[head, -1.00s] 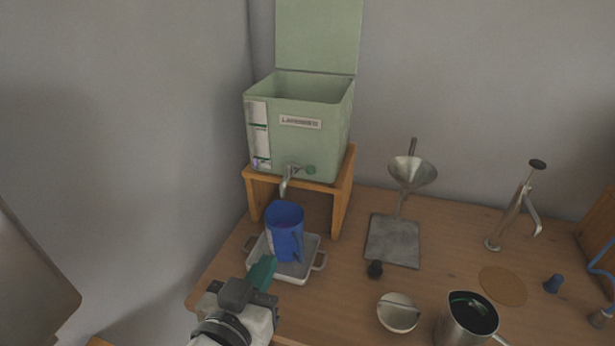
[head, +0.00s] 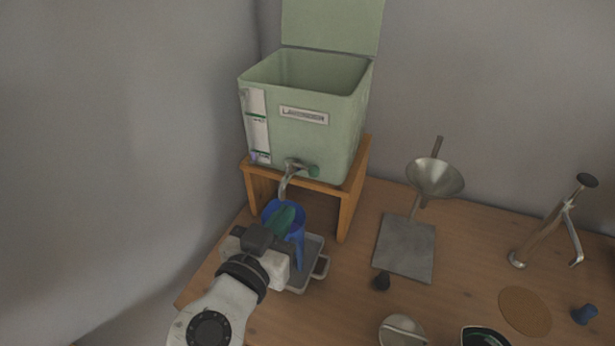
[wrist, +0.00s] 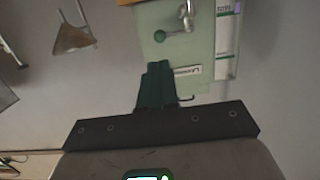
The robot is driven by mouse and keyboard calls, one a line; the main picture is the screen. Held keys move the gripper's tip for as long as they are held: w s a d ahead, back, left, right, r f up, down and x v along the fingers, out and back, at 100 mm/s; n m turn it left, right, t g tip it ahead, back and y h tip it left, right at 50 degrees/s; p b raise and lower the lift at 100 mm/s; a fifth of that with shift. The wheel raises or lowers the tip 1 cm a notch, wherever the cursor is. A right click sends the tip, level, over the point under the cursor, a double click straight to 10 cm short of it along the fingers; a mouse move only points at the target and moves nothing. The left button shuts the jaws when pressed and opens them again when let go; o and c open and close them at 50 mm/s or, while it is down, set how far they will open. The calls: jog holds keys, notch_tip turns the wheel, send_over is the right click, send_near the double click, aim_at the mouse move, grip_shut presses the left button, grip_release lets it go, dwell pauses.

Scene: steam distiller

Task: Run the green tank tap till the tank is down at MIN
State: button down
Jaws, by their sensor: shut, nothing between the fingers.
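The green tank (head: 325,135) stands on a wooden stand with its lid up. A white gauge strip (head: 257,135) with green marks runs down its left front edge; a purplish patch shows low on it. The metal tap (head: 287,180) has a round green knob (head: 314,171), also in the upside-down wrist view (wrist: 172,37). A blue jug (head: 299,238) stands below the spout, partly hidden by my gripper. My gripper (head: 287,212) is shut and empty, its green fingers overlapping the jug in the head view, below the knob; they also show in the wrist view (wrist: 157,72). I cannot make out any flow.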

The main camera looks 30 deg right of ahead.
aim_at(315, 174)
jog(key=p+x, duration=0.3)
jog(key=x, duration=0.8)
jog(key=shift+s, duration=0.1)
jog(key=t+b, duration=0.1)
jog(key=d+n+t+y+b, duration=0.1)
jog(key=shift+w+d+f+n+y+b, duration=0.15)
jog(key=shift+w+d+n+y+b, duration=0.05)
jog(key=shift+d+n+y+b, duration=0.1)
jog(key=shift+d, duration=0.1)
jog(key=shift+d, duration=0.1)
